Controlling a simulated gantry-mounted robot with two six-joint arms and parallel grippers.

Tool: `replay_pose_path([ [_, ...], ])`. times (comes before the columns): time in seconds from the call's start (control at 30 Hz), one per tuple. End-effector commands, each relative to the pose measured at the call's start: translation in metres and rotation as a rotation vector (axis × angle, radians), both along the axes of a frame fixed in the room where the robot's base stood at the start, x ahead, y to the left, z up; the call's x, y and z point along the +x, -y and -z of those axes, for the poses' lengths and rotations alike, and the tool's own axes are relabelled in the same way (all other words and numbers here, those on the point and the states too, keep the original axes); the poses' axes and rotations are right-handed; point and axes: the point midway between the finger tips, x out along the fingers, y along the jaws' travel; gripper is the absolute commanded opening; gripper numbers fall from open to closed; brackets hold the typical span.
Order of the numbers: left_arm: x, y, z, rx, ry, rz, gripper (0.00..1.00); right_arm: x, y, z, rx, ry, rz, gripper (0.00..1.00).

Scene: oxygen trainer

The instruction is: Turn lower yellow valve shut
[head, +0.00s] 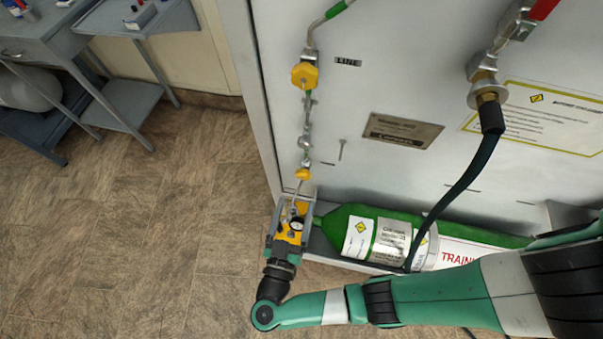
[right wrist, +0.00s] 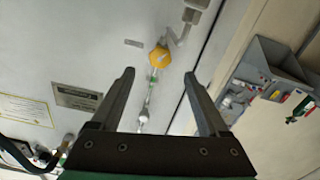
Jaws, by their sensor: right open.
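The lower yellow valve (head: 302,173) is a small knob on the vertical pipe line of the light panel. In the right wrist view the lower yellow valve (right wrist: 159,59) looks hexagonal and lies beyond the fingertips, between their lines. My right gripper (head: 293,210) is just below the valve in the head view. In the right wrist view its two dark fingers (right wrist: 160,75) are spread, with nothing gripped. The upper yellow valve (head: 305,75) is higher on the same line. My left gripper is not in view.
A green cylinder (head: 345,222) lies at the panel's base, right of my right gripper. A black hose (head: 455,190) hangs in front of the panel. Grey desks (head: 110,100) stand left; floor between is clear.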

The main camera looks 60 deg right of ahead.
Motion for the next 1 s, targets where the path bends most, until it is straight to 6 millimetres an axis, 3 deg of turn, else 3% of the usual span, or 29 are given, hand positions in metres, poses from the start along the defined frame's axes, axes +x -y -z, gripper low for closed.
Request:
replay_pose_path([
  [0.1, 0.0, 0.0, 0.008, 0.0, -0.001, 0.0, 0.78, 0.009, 0.028, 0.003, 0.001, 0.003, 0.005, 0.78],
  [0.3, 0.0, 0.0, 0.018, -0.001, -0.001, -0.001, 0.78, 0.023, 0.063, 0.003, 0.002, 0.004, 0.003, 0.78],
  [0.47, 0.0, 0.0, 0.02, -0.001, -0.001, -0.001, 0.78, 0.028, 0.074, 0.001, 0.0, 0.003, 0.0, 0.78],
  [0.7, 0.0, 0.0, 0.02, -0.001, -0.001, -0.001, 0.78, 0.029, 0.076, 0.0, 0.0, 0.002, -0.001, 0.78],
  [1.0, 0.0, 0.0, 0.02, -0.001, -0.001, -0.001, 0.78, 0.029, 0.075, 0.0, 0.0, 0.003, -0.001, 0.26],
])
